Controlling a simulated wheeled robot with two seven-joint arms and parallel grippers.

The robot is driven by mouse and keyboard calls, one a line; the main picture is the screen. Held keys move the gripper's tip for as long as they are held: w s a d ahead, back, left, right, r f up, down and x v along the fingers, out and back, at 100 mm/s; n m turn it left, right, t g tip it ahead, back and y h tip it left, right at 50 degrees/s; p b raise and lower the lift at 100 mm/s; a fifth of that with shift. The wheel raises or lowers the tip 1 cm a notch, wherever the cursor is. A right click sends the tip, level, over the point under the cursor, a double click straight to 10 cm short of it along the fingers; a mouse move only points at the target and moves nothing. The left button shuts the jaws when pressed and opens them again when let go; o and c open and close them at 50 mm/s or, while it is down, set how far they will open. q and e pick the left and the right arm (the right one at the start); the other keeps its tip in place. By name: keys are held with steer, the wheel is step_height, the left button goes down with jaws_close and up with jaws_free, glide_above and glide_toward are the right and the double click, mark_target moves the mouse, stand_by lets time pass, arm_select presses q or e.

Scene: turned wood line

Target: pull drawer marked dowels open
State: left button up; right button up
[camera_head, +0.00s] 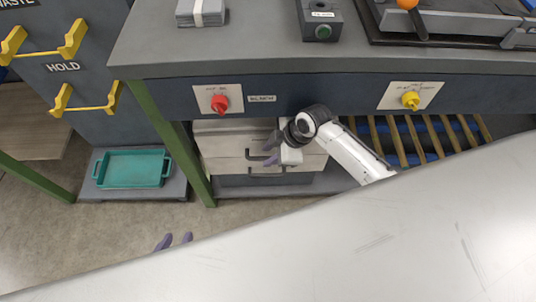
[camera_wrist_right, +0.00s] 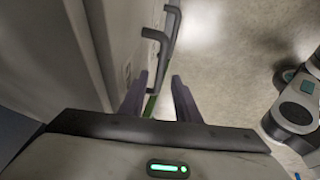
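A pale drawer unit (camera_head: 222,147) stands under the bench, with dark bar handles on its fronts. One handle (camera_head: 262,155) is beside my right gripper and another (camera_head: 265,171) is lower. No drawer looks clearly pulled out, and I cannot read which is marked dowels. My right gripper (camera_head: 270,150) is in front of the unit, partly hidden by its own wrist. In the right wrist view its purple fingers (camera_wrist_right: 160,92) are apart, with a handle (camera_wrist_right: 157,55) beyond the tips; whether they touch is unclear.
The bench front (camera_head: 315,90) overhangs the drawers and carries a red knob (camera_head: 220,103) and a yellow knob (camera_head: 410,100). A green leg (camera_head: 180,150) is left of the drawers. A slatted rack (camera_head: 420,135) is to the right. A teal tray (camera_head: 133,169) sits left.

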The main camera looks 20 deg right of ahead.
steer(key=shift+w+a+f, duration=0.2)
steer(key=shift+a+f, duration=0.05)
steer(key=shift+f, duration=0.25)
arm_select(q)
steer(key=shift+s+f, duration=0.15)
steer(key=shift+s, duration=0.05)
steer(key=shift+a+f, duration=0.1)
steer(key=shift+f, duration=0.05)
arm_select(e)
jaws_close()
